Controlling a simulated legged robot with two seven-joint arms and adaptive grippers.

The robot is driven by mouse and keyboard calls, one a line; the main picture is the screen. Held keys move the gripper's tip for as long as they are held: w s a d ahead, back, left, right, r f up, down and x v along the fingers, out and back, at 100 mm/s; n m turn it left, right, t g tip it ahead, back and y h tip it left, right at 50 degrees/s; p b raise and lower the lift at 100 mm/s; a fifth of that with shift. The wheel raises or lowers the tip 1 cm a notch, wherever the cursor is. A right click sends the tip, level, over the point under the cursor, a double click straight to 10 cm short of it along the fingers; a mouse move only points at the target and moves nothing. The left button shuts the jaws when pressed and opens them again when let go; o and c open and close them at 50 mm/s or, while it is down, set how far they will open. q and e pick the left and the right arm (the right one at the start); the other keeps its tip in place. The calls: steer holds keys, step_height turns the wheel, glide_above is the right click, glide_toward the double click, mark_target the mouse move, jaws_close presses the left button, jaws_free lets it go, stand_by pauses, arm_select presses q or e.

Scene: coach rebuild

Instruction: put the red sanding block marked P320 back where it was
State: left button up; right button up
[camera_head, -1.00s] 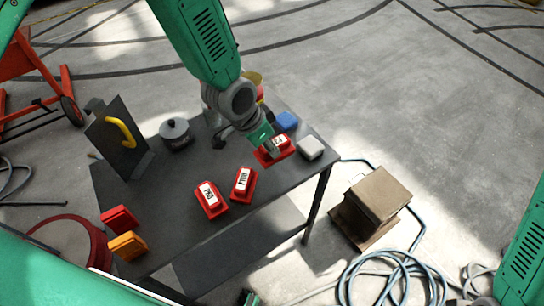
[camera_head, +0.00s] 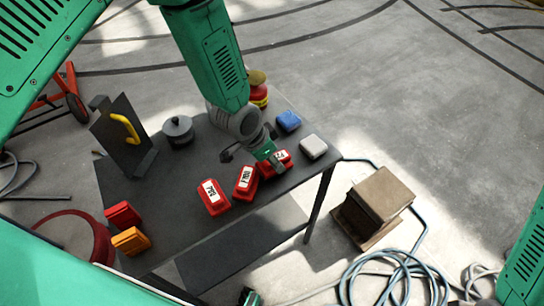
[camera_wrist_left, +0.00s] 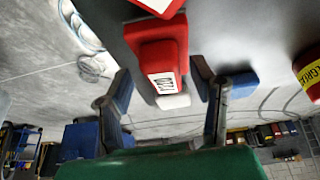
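My left gripper (camera_head: 270,158) reaches down over the table. It is on a red sanding block (camera_head: 281,157) whose white label is partly covered by the gripper. A small green-and-black part (camera_head: 250,298) at the bottom edge seems to be my right gripper, mostly cut off.
Blue (camera_head: 288,121) and white (camera_head: 313,147) blocks lie near the table's right edge. A dark upright plate with a yellow handle (camera_head: 126,130), a grey pot (camera_head: 178,131), and red (camera_head: 122,214) and orange (camera_head: 131,241) blocks stand left. The middle-left tabletop is clear.

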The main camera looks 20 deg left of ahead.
arm_select(q)
steer(key=shift+a+r, duration=0.2)
steer(key=shift+r, duration=0.1)
steer(key=v, duration=1.1)
steer(key=shift+s+r, duration=0.15)
steer(key=shift+r, duration=0.05)
steer(key=shift+a, duration=0.1)
